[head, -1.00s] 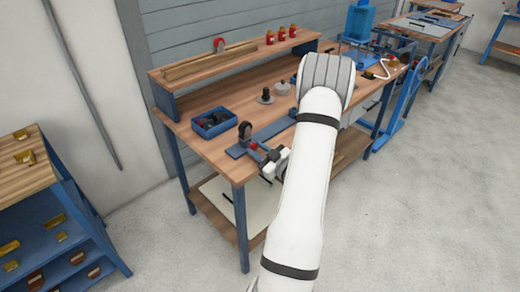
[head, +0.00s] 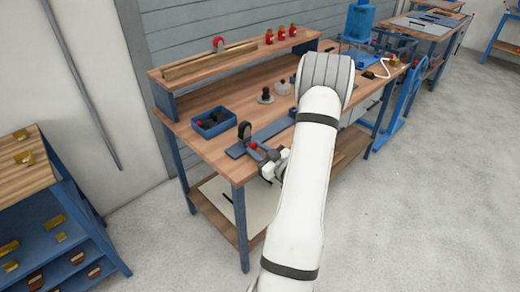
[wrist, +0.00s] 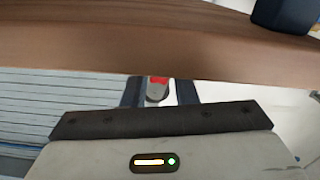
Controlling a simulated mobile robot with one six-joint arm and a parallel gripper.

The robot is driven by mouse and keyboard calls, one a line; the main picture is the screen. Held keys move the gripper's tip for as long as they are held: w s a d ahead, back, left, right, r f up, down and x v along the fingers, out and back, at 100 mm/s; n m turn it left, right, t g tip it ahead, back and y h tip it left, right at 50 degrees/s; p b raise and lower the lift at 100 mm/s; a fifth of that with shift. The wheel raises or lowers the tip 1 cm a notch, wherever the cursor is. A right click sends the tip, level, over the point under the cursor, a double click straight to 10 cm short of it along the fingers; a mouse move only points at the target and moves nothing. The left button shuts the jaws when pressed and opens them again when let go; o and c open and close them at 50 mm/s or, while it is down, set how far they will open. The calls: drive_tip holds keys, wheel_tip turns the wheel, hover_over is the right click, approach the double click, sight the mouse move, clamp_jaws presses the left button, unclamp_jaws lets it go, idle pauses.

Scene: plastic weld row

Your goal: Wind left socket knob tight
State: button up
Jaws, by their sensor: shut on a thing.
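The knob (wrist: 157,93) shows in the wrist view as a small grey rounded end with red behind it, between my two dark fingers. My gripper (wrist: 159,96) is shut on it. In the head view my gripper (head: 262,158) is at the front left edge of the wooden bench, against a blue fixture plate (head: 236,152). A small red part (head: 253,146) shows right at the fingers. A black wheel-like part (head: 244,131) stands upright on the plate just behind. The fingers hide most of the knob, and my arm hides the right part of the fixture.
A blue bin (head: 214,122) with dark and red pieces is on the bench (head: 190,101) to the left. A dark round-based part (head: 265,97) stands farther back. Red bottles (head: 281,34) stand on the raised shelf. A blue shelf rack (head: 60,215) is at the left. Floor in front is clear.

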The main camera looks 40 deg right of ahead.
drive_tip(key=shift+d+r, duration=0.1)
drive_tip(key=m, duration=0.4)
drive_tip(key=m+p, duration=0.1)
drive_tip(key=m, duration=0.4)
drive_tip(key=shift+m, duration=0.4)
idle(0.4)
drive_tip(key=o, duration=1)
drive_tip(key=shift+s+f, duration=0.1)
drive_tip(key=shift+f, duration=0.1)
